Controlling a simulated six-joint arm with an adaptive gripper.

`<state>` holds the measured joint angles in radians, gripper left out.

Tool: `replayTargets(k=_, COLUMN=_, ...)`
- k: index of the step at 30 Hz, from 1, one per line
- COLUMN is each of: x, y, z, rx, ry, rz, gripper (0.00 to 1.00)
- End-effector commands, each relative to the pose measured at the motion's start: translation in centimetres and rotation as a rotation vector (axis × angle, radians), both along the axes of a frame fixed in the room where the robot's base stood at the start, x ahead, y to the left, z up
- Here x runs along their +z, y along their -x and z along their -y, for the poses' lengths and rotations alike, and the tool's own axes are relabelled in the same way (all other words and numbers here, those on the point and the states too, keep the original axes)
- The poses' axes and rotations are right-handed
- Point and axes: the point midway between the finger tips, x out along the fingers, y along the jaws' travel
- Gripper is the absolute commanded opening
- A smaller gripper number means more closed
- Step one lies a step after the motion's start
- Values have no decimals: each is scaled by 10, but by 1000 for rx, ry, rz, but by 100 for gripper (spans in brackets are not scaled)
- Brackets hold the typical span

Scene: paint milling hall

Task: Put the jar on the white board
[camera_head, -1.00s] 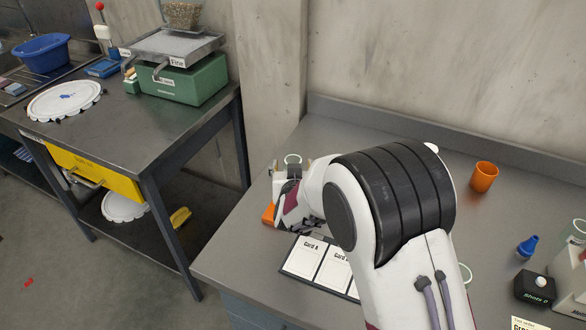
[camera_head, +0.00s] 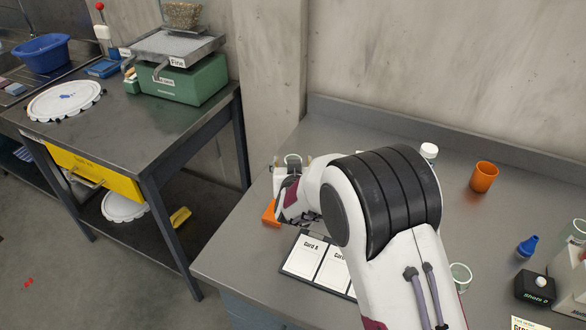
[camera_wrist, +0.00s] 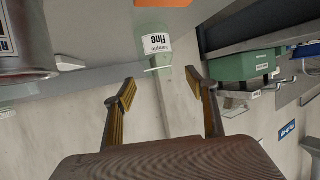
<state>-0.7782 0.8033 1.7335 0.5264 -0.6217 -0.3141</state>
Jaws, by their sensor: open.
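A clear glass jar (camera_head: 293,159) shows at its rim on the bench beyond my gripper (camera_head: 291,168); the wrist and fingers hide its lower part. In the wrist view a pale greenish jar (camera_wrist: 154,22) with a white label reading "Sample Fine" is ahead of my gripper (camera_wrist: 160,80). The two fingers are spread with nothing between them, and the jar is beyond their tips.
An orange block (camera_head: 270,213) sits left of my wrist. An orange cup (camera_head: 484,177), a white-capped container (camera_head: 429,151), a glass (camera_head: 460,277) and a blue bottle (camera_head: 528,246) stand to the right. A grey metal can (camera_wrist: 25,35) is at left in the wrist view. The bench's back middle is mostly clear.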

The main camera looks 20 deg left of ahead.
Motion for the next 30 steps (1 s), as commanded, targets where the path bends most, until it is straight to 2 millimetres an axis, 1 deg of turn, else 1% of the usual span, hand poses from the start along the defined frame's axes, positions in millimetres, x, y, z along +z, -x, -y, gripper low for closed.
replayTargets(k=17, x=-18, y=-37, z=-16, rx=0, ry=0, rz=0, gripper=57)
replayTargets(k=22, x=-21, y=-41, z=-18, rx=1, ry=1, rz=-2, gripper=57)
replayTargets(k=30, x=-20, y=-41, z=-19, rx=1, ry=0, rz=-1, gripper=57)
